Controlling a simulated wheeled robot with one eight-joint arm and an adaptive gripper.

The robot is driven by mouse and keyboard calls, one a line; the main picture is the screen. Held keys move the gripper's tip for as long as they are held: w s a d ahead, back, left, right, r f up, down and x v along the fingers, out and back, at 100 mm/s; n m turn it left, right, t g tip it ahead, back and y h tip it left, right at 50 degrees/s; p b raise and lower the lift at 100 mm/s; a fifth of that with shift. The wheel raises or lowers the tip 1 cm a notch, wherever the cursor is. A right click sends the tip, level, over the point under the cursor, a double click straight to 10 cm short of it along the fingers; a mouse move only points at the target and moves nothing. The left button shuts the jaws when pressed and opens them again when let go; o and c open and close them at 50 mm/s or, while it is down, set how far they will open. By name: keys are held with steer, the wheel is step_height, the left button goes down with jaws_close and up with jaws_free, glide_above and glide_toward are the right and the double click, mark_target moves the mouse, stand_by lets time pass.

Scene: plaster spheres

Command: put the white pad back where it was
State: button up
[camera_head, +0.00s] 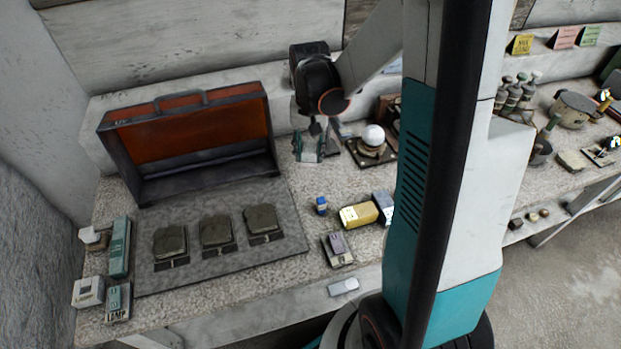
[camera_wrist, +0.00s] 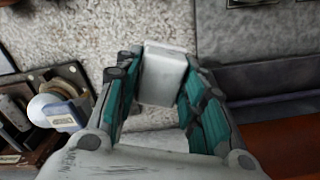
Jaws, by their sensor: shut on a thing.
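My gripper (camera_wrist: 155,95) has its teal-lined fingers shut on the white pad (camera_wrist: 164,72), a pale block between them in the wrist view. In the head view my gripper (camera_head: 309,148) points down over the speckled bench top, right of the open case. The pad (camera_head: 309,152) is small and partly covered by the fingers there. I cannot tell whether its lower end touches the bench.
The open case (camera_head: 120,152) with an orange-brown lining stands left of my gripper. A white sphere (camera_head: 373,135) sits on a dark stand to the right. A grey mat (camera_head: 205,267) bears three dark blocks. A yellow box (camera_head: 358,215) lies nearer the front.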

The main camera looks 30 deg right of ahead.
mark_target(310, 184)
step_height(310, 184, down, 11)
steer(key=b, duration=0.3)
steer(key=shift+r, duration=0.2)
steer(key=shift+f, duration=0.1)
steer(key=shift+f, duration=0.15)
steer(key=o, duration=1.1)
steer(key=shift+r, duration=0.2)
step_height(310, 184, up, 12)
steer(key=p, duration=0.4)
